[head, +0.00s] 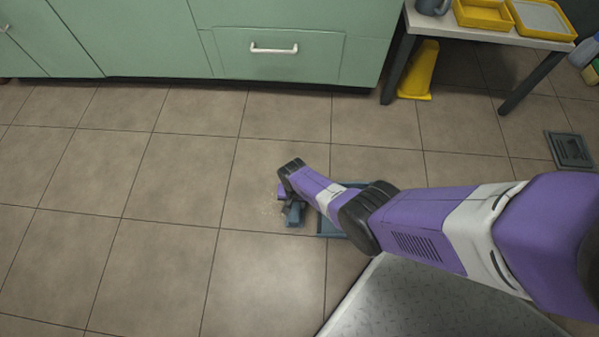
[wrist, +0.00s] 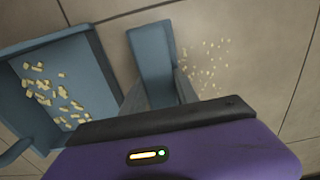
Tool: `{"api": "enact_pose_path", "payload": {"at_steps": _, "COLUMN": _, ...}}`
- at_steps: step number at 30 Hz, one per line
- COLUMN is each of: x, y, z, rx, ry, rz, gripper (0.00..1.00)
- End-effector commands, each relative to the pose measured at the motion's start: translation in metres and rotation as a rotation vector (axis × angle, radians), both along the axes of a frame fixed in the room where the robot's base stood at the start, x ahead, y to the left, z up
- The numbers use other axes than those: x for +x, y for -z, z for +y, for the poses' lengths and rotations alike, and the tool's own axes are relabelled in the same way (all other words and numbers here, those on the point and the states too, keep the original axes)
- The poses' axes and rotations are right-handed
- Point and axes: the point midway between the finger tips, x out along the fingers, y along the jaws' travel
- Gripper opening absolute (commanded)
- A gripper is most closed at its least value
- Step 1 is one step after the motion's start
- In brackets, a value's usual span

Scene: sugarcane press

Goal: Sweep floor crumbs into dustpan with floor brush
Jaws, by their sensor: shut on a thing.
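The blue-grey floor brush (wrist: 152,50) is held in my gripper (wrist: 160,95), which is low over the floor. In the head view the brush (head: 295,214) shows at the end of my arm, left of the dustpan. The blue-grey dustpan (head: 327,227) lies on the floor, partly hidden by my arm. In the wrist view the dustpan (wrist: 92,68) is left of the brush and holds many pale yellow crumbs (wrist: 42,85). Other crumbs (wrist: 208,62) lie scattered on the floor right of the brush. They are faint in the head view (head: 272,210).
A green cabinet (head: 280,55) stands at the back. A side table (head: 490,32) with yellow trays is at the upper right, with a yellow wedge-like object (head: 420,70) beneath it. A floor drain (head: 569,150) lies far right. The tiled floor at left is clear.

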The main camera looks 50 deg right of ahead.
Motion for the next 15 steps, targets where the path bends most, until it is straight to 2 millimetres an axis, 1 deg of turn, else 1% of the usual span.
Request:
{"api": "enact_pose_path", "payload": {"at_steps": 1, "x": 0.006, "y": 0.002, "z": 0.003, "rx": 0.000, "ry": -0.003, "rz": -0.003, "gripper": 0.00}}
{"api": "enact_pose_path", "payload": {"at_steps": 3, "x": 0.010, "y": 0.001, "z": 0.006, "rx": -0.001, "ry": -0.001, "rz": -0.003, "gripper": 0.00}}
{"api": "enact_pose_path", "payload": {"at_steps": 11, "x": 0.018, "y": 0.001, "z": 0.011, "rx": -0.001, "ry": -0.002, "rz": -0.004, "gripper": 0.00}}
{"api": "enact_pose_path", "payload": {"at_steps": 15, "x": 0.027, "y": 0.003, "z": 0.018, "rx": -0.001, "ry": -0.001, "rz": -0.003, "gripper": 0.00}}
